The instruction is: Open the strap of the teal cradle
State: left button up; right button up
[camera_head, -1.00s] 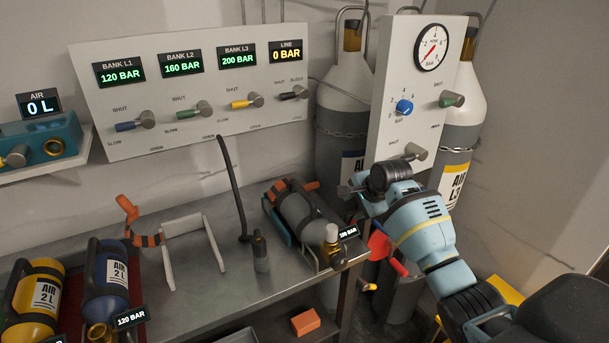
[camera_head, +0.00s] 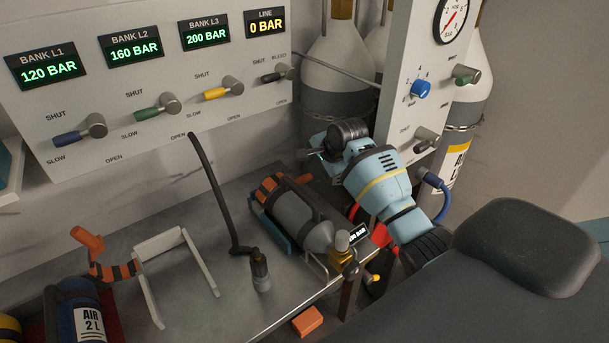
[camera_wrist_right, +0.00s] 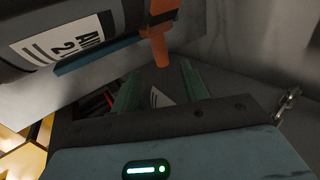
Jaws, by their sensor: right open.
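The teal cradle (camera_head: 272,231) lies on the bench and holds a grey cylinder (camera_head: 290,215). Its strap (camera_head: 268,187), with orange parts, crosses the cylinder near the wall end, and an orange tab (camera_head: 303,179) sticks out on the right. In the right wrist view the cylinder (camera_wrist_right: 60,45) with its label, the teal cradle edge (camera_wrist_right: 100,53) and the orange strap tab (camera_wrist_right: 160,52) show. My right gripper (camera_head: 314,154) is open, beyond and right of the strap; its greenish fingers (camera_wrist_right: 160,92) are apart, with the tab ahead of them. My left gripper is out of view.
A white empty cradle (camera_head: 198,262) with an open orange-black strap (camera_head: 112,270) stands left. A black hose (camera_head: 222,200) rises between the cradles. The valve panel (camera_head: 150,80) is behind, and the gauge panel (camera_head: 405,60) is close to my right arm.

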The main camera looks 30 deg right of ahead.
aim_at(305, 178)
jog(key=b+x, duration=0.1)
jog(key=x, duration=0.4)
jog(key=shift+w+f, duration=0.1)
jog(key=shift+f, duration=0.35)
jog(key=shift+b+x, duration=0.4)
jog(key=shift+x, duration=0.45)
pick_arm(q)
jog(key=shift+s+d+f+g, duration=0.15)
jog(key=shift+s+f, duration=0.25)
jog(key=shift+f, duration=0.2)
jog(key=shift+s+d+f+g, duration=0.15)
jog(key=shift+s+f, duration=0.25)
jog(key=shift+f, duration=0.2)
pick_arm(e)
jog(key=shift+w+a+r, duration=0.1)
jog(key=shift+w+r, duration=0.05)
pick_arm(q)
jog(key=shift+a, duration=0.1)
pick_arm(e)
grip_shut()
